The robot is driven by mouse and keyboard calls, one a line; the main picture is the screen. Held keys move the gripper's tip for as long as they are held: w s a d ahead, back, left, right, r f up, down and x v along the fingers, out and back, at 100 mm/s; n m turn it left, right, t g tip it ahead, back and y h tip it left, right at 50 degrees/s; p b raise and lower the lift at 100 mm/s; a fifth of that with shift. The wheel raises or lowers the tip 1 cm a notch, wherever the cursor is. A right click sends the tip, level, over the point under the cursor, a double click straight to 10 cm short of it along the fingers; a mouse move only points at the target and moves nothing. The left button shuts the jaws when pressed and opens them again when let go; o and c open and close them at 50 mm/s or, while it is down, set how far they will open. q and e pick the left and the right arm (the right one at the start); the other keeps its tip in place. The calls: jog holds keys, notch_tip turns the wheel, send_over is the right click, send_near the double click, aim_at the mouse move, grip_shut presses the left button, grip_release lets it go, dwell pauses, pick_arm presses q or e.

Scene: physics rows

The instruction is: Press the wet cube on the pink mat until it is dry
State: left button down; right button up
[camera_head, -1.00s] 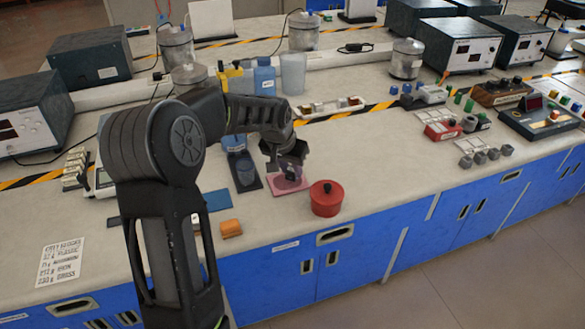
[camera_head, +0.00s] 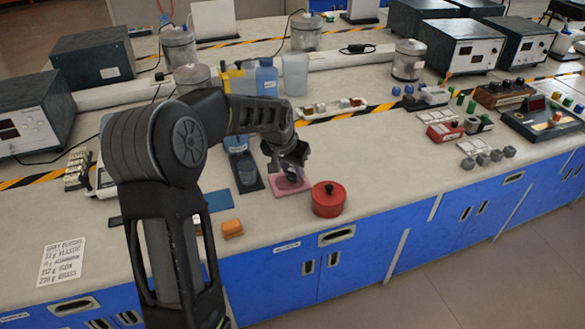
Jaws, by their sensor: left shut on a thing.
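The pink mat (camera_head: 305,186) lies flat on the bench, left of the red lidded pot. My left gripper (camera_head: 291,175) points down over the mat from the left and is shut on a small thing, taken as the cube. The fingers hide most of the cube, so its colour and wetness cannot be told. It is at or very close to the mat; whether it touches cannot be told. My right gripper is not in view.
The red pot (camera_head: 328,200) stands close to the mat's right. A dark tray (camera_head: 250,186) with a blue container behind it lies to the left. Bench right of the pot is clear.

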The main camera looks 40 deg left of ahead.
pick_arm(q)
jog(key=shift+f+b, duration=0.35)
jog(key=shift+f, duration=0.15)
jog(key=shift+s+f, duration=0.1)
jog(key=shift+f, duration=0.1)
dwell(1.2)
jog(key=shift+d+r, duration=0.1)
jog(key=shift+w+d+r+p, duration=0.1)
jog(key=shift+w+r+p, duration=0.3)
jog(key=shift+r, duration=0.3)
jog(key=shift+r, duration=0.15)
jog(key=shift+r+p, duration=1.75)
jog(key=shift+r, duration=0.7)
